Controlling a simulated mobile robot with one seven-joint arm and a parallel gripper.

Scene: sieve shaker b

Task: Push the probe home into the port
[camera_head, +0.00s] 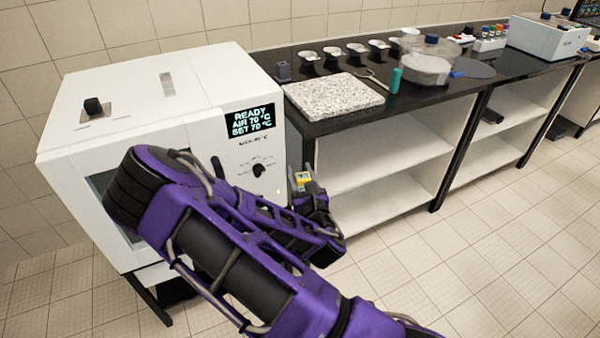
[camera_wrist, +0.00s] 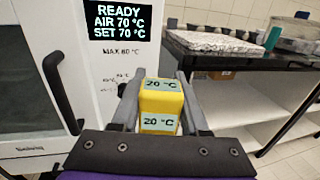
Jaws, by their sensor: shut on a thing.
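My gripper (camera_head: 304,183) is shut on a yellow probe body (camera_wrist: 161,104), with one grey finger on each side of it. Whether the probe touches the oven, I cannot tell.
The oven's display (camera_head: 251,120) reads READY, AIR 70 °C, SET 70 °C. A dark door handle (camera_wrist: 62,93) stands out left of my gripper. Tiled floor in front is clear.

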